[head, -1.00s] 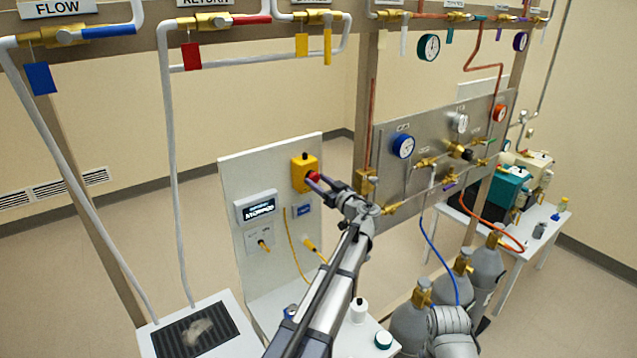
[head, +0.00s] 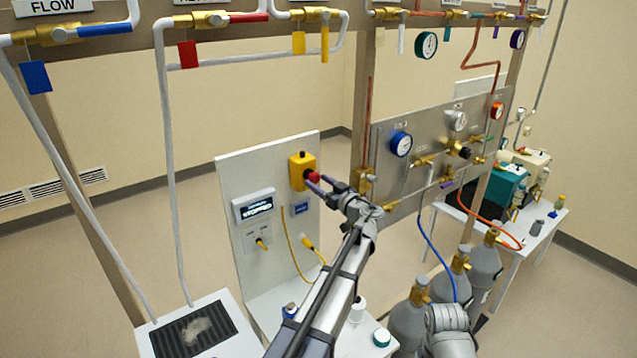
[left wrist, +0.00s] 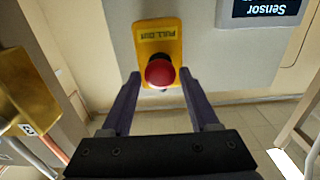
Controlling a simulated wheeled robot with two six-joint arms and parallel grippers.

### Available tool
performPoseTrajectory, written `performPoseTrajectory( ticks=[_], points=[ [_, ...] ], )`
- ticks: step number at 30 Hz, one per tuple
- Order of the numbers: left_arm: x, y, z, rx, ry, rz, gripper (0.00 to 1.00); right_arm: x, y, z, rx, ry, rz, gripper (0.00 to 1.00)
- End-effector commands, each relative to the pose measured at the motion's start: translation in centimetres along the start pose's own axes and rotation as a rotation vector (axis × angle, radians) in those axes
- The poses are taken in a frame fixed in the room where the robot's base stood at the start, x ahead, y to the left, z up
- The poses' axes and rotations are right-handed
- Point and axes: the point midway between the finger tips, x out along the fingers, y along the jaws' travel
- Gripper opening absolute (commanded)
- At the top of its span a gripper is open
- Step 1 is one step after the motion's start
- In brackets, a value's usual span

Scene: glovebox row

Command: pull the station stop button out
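The stop button is a round red knob (head: 312,177) on a yellow box (head: 301,170), fixed to an upright pale panel (head: 235,180). In the left wrist view the red knob (left wrist: 159,72) stands out from the yellow plate (left wrist: 158,40), which carries the words "PULL OUT". My left gripper (head: 318,184) is at the knob. In the left wrist view its two dark fingers (left wrist: 159,76) are open, one on each side of the knob, with a narrow gap to each.
A display (head: 254,206) on the panel appears to read "STOPPED". Yellow cables hang below it. A gauge panel (head: 425,165) with brass valves stands right of my left arm. Grey cylinders (head: 410,325) stand below it. A white jar (head: 357,312) stands near my forearm.

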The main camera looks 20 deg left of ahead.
Motion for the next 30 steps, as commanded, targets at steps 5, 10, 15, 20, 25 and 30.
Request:
performPoseTrajectory(
  ticks=[5,10,15,20,25,30],
  points=[
    [0.1,0.0,0.0,0.000,0.001,0.000,0.81,0.0,0.0,0.0,0.000,0.000,0.000,0.50],
    [0.1,0.0,0.0,0.000,0.002,0.000,0.81,0.0,0.0,0.0,0.000,0.000,0.000,0.50],
    [-0.8,0.0,0.0,0.001,0.002,0.002,0.81,0.0,0.0,0.0,0.000,0.000,0.000,0.50],
    [-3.5,-0.1,0.0,0.001,0.001,0.004,0.81,0.0,0.0,0.0,0.000,0.000,0.000,0.50],
    [-6.0,-0.1,0.0,0.001,0.001,0.002,0.81,0.0,0.0,0.0,0.000,0.000,0.000,0.50],
    [-7.4,0.0,0.0,0.001,0.001,0.001,0.81,0.0,0.0,0.0,0.000,0.000,0.000,0.50]
  ],
)
